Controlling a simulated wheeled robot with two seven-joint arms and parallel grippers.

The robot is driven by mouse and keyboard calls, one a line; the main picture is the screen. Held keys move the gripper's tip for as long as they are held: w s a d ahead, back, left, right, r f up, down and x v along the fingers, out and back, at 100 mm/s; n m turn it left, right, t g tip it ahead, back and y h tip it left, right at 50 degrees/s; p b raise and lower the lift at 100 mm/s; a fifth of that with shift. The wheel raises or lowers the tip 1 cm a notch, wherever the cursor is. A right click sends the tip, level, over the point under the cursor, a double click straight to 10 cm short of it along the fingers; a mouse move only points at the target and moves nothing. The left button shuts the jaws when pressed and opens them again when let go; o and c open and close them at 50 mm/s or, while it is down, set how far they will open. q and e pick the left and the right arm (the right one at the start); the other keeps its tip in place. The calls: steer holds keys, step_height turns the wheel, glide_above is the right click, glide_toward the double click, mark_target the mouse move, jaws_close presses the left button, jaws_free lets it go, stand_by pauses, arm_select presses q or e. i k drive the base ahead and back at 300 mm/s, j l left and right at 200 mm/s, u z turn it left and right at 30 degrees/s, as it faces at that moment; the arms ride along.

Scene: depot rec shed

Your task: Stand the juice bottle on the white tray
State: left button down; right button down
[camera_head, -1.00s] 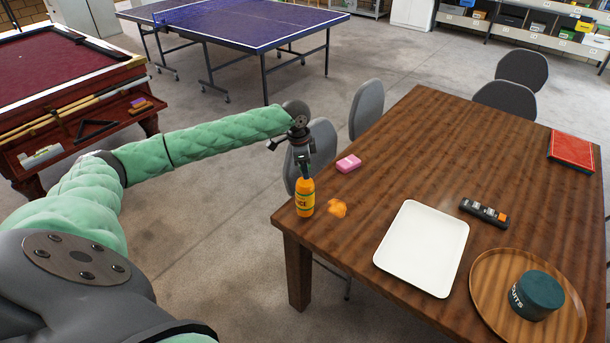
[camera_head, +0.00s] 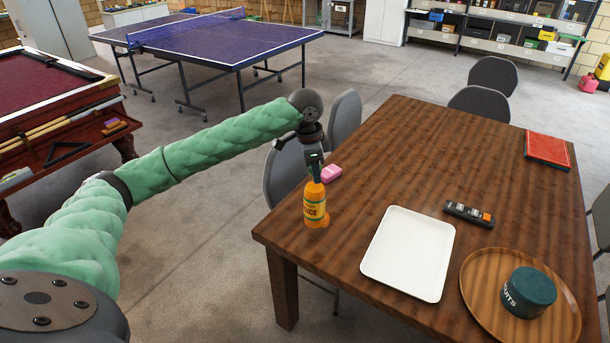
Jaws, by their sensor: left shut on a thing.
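The juice bottle (camera_head: 314,206) is orange with a yellow and green label and stands upright in the grip of my left gripper (camera_head: 315,170), near the table's left corner. The gripper is shut around its top from above. I cannot tell whether the bottle's base touches the table or hangs just above it. The white tray (camera_head: 408,253) lies flat and empty on the table, to the right of the bottle and apart from it. My right gripper is out of view.
The tabletop between bottle and white tray is clear. Grey chairs (camera_head: 345,118) stand around.

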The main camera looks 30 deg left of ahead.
mark_target(410, 250)
steer(key=i+l, duration=0.1)
steer(key=l, duration=0.4)
steer(key=i+l, duration=0.1)
steer(key=l, duration=0.95)
steer(key=i+l, duration=0.15)
steer(key=l, duration=0.35)
